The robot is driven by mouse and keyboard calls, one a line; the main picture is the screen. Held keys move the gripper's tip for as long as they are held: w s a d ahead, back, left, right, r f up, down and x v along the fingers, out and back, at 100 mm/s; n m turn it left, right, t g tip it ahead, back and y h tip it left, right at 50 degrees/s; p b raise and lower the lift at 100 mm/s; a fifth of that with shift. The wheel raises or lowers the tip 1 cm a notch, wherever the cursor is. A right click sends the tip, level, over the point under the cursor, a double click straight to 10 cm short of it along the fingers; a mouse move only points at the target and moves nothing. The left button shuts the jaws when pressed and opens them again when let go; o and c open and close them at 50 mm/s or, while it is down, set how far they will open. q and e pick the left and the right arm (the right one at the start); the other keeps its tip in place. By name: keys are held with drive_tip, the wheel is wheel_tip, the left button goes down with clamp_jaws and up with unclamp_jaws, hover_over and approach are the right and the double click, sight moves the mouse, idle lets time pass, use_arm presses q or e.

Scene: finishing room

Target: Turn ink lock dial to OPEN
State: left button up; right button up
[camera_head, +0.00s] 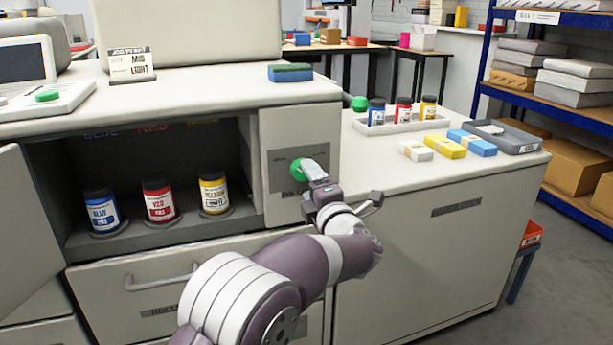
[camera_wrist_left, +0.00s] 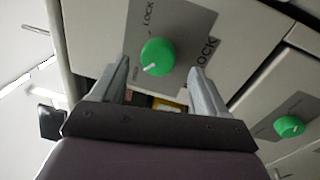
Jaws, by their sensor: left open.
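The green ink lock dial (camera_head: 297,169) is on a grey plate on the cabinet front, right of the open ink bay. In the left wrist view the dial (camera_wrist_left: 158,52) shows a white pointer mark toward the lower left, and the plate (camera_wrist_left: 185,22) has "LOCK" lettering, partly readable. My left gripper (camera_head: 312,180) is close in front of the dial, partly covering its plate. In the wrist view its open fingers (camera_wrist_left: 160,75) stand on either side of the dial, with gaps; how far the tips are from it is unclear. My right gripper is not in view.
The open bay holds blue (camera_head: 101,210), red (camera_head: 158,200) and yellow (camera_head: 213,194) ink jars. A second green dial (camera_wrist_left: 289,126) shows in the wrist view. Drawers with a handle (camera_head: 160,276) lie below. A side counter (camera_head: 375,160) carries a jar tray and several small blocks.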

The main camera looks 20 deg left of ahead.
use_arm(q)
drive_tip(key=p+v, duration=0.1)
drive_tip(key=v, duration=0.8)
drive_tip(key=shift+s+d, duration=0.2)
drive_tip(key=shift+s, duration=0.05)
